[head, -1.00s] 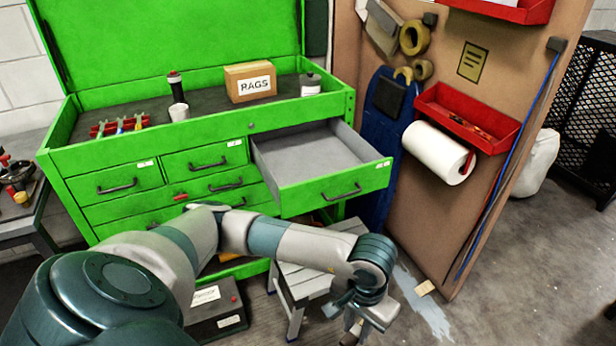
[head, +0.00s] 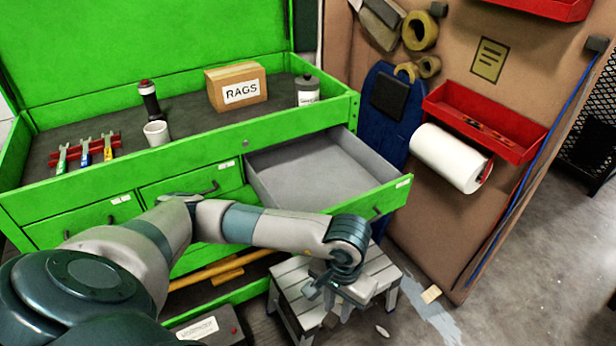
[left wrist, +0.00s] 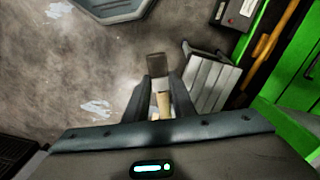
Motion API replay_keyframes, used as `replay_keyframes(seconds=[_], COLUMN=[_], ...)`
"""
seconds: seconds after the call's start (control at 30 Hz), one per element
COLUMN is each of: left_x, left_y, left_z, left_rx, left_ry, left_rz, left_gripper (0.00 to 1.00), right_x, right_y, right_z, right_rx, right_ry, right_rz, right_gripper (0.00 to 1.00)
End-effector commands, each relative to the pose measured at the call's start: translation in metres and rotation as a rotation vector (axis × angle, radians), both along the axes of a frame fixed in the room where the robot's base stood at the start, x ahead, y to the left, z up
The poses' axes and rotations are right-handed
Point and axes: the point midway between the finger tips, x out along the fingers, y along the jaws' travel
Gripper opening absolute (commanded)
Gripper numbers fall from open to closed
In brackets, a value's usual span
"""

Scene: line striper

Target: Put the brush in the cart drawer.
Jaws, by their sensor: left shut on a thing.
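The brush shows in the left wrist view, with a tan handle (left wrist: 163,106) between my fingers and a dark brown block end (left wrist: 155,66) beyond the tips. My left gripper (left wrist: 163,92) is shut on the handle. In the head view my left gripper (head: 336,296) is in front of the open drawer, low over the grey step stool; the brush is hardly visible there. The cart drawer (head: 312,172) is pulled out at the right of the green cart (head: 100,178), and its visible grey floor is empty. My right gripper is not in view.
On the cart top stand a RAGS box (head: 236,88), a white cup (head: 156,132), a dark bottle (head: 149,98) and a can (head: 307,91). The step stool (head: 376,270) stands below the drawer. A board with a paper roll (head: 450,158) is to the right.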

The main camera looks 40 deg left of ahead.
Motion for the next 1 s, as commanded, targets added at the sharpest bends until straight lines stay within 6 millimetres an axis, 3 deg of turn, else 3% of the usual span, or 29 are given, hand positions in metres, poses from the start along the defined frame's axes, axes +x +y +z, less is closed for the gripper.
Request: replay_keyframes(seconds=[0.43, 0.67, 0.8, 1.0], left_x=[0.001, 0.008, 0.028, 0.068], left_y=[-0.003, -0.028, -0.047, -0.046], left_z=[0.005, 0.036, 0.062, 0.081], left_rx=[-0.001, -0.004, 0.0, 0.008], left_ry=[-0.001, -0.002, -0.005, -0.007], left_rz=[0.003, 0.054, 0.24, 0.67], left_gripper=[0.01, 0.01, 0.01, 0.01], right_x=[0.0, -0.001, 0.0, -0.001], right_y=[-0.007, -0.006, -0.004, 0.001], right_z=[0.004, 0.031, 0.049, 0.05], right_rx=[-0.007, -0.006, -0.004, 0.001], right_ry=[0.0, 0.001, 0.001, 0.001], right_rz=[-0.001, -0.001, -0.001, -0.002], right_gripper=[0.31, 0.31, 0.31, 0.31])
